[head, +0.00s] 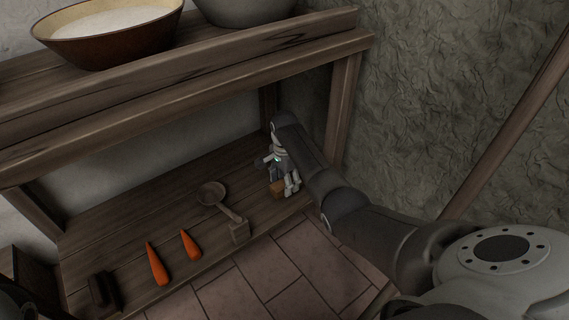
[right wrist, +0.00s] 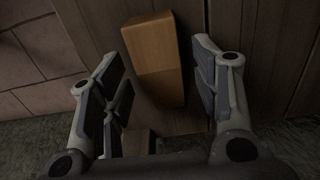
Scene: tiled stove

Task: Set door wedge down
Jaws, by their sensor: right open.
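The door wedge (right wrist: 156,58) is a light-brown wooden block. In the right wrist view it lies on the dark shelf boards between and just beyond the fingers of my right gripper (right wrist: 160,88), which is open with a gap on both sides of it. In the head view the wedge (head: 277,187) shows small beside my right gripper (head: 279,180), at the right end of the lower shelf near its front edge. My arm hides part of that corner. My left gripper cannot be made out.
The upper shelf above holds a bowl of white stuff (head: 108,24) and a grey pot (head: 243,10). A post (head: 342,103) stands close behind my right arm.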

